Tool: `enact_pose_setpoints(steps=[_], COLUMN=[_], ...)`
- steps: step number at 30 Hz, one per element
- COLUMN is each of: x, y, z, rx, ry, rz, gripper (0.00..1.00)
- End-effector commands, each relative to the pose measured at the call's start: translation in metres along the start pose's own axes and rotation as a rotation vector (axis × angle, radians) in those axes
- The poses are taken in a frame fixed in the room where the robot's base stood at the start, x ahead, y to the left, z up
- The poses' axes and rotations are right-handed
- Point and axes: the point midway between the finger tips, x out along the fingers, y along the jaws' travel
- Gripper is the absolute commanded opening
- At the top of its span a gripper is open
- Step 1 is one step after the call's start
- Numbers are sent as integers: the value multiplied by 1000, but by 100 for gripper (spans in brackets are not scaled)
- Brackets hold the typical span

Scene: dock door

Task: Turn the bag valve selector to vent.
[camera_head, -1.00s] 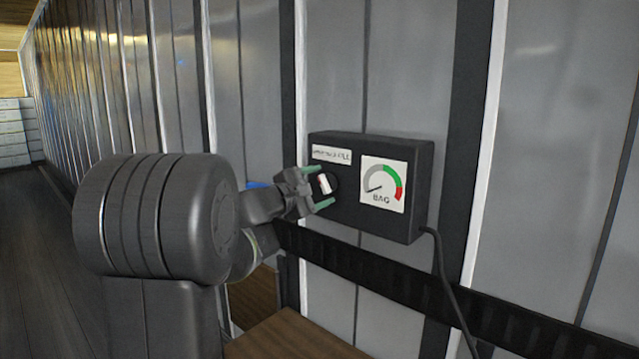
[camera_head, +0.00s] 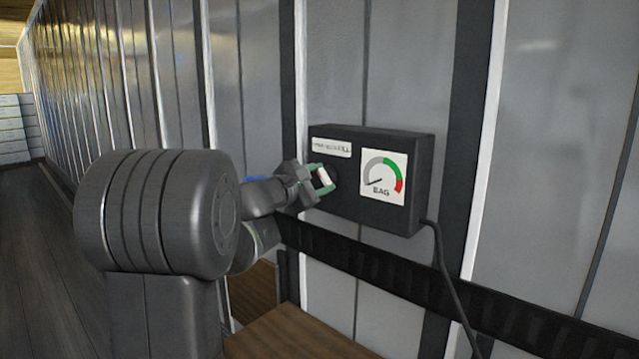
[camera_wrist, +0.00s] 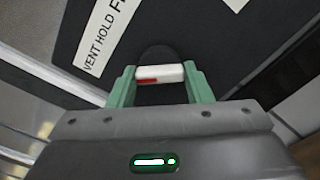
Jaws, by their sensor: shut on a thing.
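The valve selector is a white bar handle (camera_head: 324,177) with a red mark at one end, on a dark round base on the front of a black box (camera_head: 345,203). My gripper (camera_head: 321,179) is shut on the handle, with one green finger at each end of it. In the wrist view the selector handle (camera_wrist: 161,74) lies between the fingers, its red end to the left. A white label (camera_wrist: 106,35) there reads VENT, HOLD and a word starting with F. In the head view the box also carries a gauge (camera_head: 384,177) marked BAG, its needle pointing low left.
A cable (camera_head: 447,277) hangs from the box's lower right. A dark slotted rail (camera_head: 480,302) runs along the ribbed metal wall below the box. A wooden surface (camera_head: 295,338) lies below the arm. The floor to the left is clear.

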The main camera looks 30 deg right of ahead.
Motion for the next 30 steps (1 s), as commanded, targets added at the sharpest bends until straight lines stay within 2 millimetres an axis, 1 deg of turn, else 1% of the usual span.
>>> enact_pose_setpoints(steps=[3,8,19,20,22,23,30], x=[0,0,0,0,0,0,0], y=[-2,-1,-1,-1,-1,-1,-1], z=[-1,-1,0,0,0,0,0], rx=[-88,-169,-190,-190,-189,-189,-188], ry=[0,0,1,1,1,1,0], rz=[-1,-1,-1,-1,-1,-1,-1], gripper=[23,23,23,51,65,67,67])
